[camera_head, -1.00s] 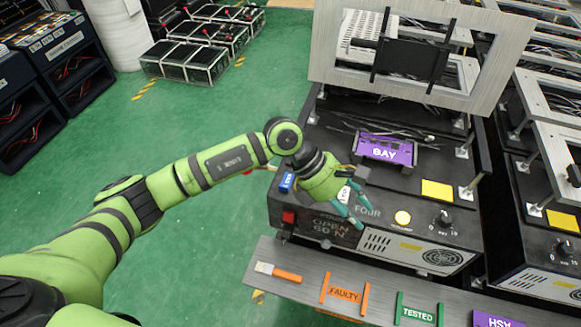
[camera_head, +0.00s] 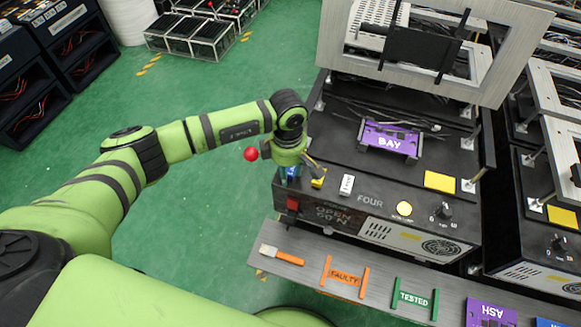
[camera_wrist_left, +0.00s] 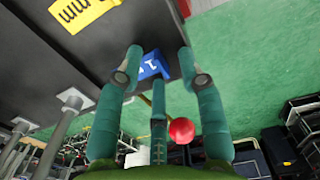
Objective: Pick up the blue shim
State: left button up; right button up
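The blue shim (camera_head: 291,173) stands at the left front corner of the black fixture top, mostly hidden beneath my left gripper (camera_head: 294,164) in the head view. In the left wrist view the blue shim (camera_wrist_left: 150,67) carries a white mark and lies ahead of the fingertips. There my left gripper (camera_wrist_left: 161,62) is open, its fingers spread to either side of the shim. I cannot tell whether any finger touches it. My right gripper is not in view.
A red ball knob (camera_head: 251,155) is just left of the gripper, close to the fingers in the wrist view. A yellow shim (camera_head: 318,181) and a white one (camera_head: 347,184) are to the right. A purple BAY piece (camera_head: 388,140) is farther back. Open green floor lies left.

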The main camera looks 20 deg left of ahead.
pick_arm(q)
grip_shut()
jog(key=shift+r, duration=0.1)
dwell(0.4)
